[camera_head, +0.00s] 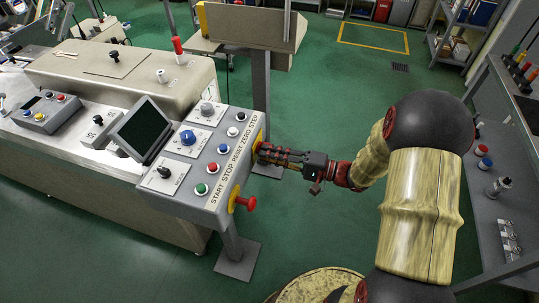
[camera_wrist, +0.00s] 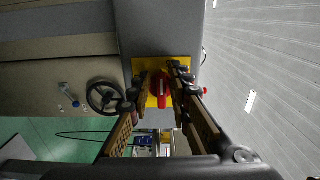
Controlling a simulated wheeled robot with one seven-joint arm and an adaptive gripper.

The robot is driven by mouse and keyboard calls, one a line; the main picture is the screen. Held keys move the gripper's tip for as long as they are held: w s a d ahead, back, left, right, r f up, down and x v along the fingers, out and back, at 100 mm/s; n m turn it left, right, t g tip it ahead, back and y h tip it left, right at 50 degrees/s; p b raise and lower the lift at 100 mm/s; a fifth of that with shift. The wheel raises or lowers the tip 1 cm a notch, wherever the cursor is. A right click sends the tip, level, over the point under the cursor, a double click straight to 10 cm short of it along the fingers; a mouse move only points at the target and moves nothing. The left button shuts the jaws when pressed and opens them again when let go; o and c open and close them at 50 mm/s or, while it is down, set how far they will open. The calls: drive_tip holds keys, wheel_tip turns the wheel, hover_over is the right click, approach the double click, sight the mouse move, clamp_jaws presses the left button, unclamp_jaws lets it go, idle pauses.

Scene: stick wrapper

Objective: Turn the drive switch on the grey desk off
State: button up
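The grey desk (camera_head: 215,140) is a sloped control panel on a post at the left. A yellow plate (camera_wrist: 138,72) with a red rotary switch handle (camera_wrist: 159,88) is on its end face; I take this handle as the drive switch, though no label is readable. In the head view the yellow plate (camera_head: 257,140) is partly hidden by my gripper (camera_head: 264,150). In the wrist view my gripper (camera_wrist: 160,78) has its fingers apart, one on each side of the red handle. I cannot tell whether they touch it.
A red mushroom knob (camera_head: 249,203) on another yellow mount sticks out nearby, below my gripper. The panel top carries buttons, a blue knob (camera_head: 188,137) and a tilted screen (camera_head: 143,131). Green floor (camera_head: 310,215) is clear beneath my arm. A grey bench (camera_head: 485,215) stands at the right.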

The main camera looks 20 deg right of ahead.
drive_tip(key=shift+o, duration=0.7)
drive_tip(key=shift+d, duration=0.1)
drive_tip(key=v, duration=1.2)
